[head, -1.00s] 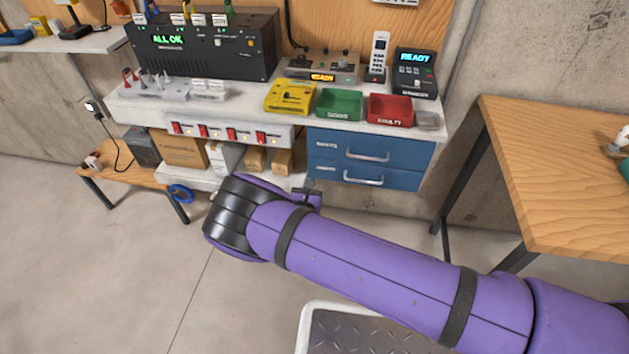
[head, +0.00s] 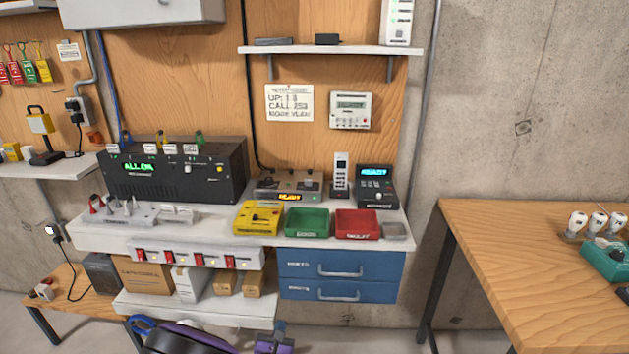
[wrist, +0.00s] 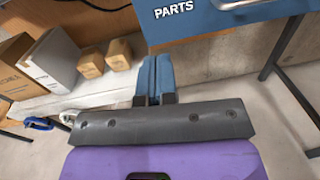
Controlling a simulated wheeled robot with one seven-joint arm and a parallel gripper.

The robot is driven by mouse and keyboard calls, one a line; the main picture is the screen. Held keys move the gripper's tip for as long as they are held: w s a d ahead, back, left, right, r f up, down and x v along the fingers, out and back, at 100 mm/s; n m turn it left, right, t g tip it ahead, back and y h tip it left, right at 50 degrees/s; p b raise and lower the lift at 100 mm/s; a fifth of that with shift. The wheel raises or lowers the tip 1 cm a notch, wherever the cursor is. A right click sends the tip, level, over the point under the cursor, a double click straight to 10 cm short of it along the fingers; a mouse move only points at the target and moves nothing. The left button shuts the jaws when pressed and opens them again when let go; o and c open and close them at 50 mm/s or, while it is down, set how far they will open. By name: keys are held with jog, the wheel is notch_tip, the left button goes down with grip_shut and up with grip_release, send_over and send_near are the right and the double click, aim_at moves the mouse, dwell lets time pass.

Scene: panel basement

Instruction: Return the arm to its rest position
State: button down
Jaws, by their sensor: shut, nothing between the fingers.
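My gripper shows in the wrist view with its two blue fingers (wrist: 154,78) pressed together and nothing between them. In the head view only a small part of my purple and black arm shows at the bottom edge, below the bench. The fingers point toward the gap between the lower shelf and the blue drawers (head: 338,275). They appear apart from both, though the exact distance is hard to tell.
The white bench (head: 290,240) holds a yellow box (head: 258,218), a green bin (head: 307,223) and a red bin (head: 356,225). Cardboard boxes (head: 148,275) sit on the lower shelf. A wooden table (head: 510,250) stands at right. Floor is open between bench and table.

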jog(key=w+d+r+m+g+h, duration=0.35)
jog(key=d+r+m, duration=0.25)
jog(key=r, duration=0.4)
jog(key=w+d+r+m+g+h, duration=0.3)
jog(key=d+r+m+h, duration=0.3)
jog(key=r, duration=0.4)
jog(key=s+d+r+m+g+y, duration=0.25)
jog(key=d+r+m+g, duration=0.6)
jog(key=d+r, duration=0.65)
jog(key=s+d+r+m+g+y, duration=0.1)
jog(key=s+d+r+m+y, duration=0.4)
jog(key=s+d+r+m, duration=0.5)
jog(key=s+d+r+m+t+y, duration=0.1)
jog(key=s+d+r+m+y, duration=0.1)
jog(key=s+r, duration=0.3)
jog(key=s+d+r+m+t+y, duration=0.1)
jog(key=s+r, duration=0.3)
jog(key=s, duration=1)
jog(key=shift+d+r+m+t+y, duration=0.4)
jog(key=shift+d+t+y, duration=0.1)
jog(key=shift+t+y, duration=0.15)
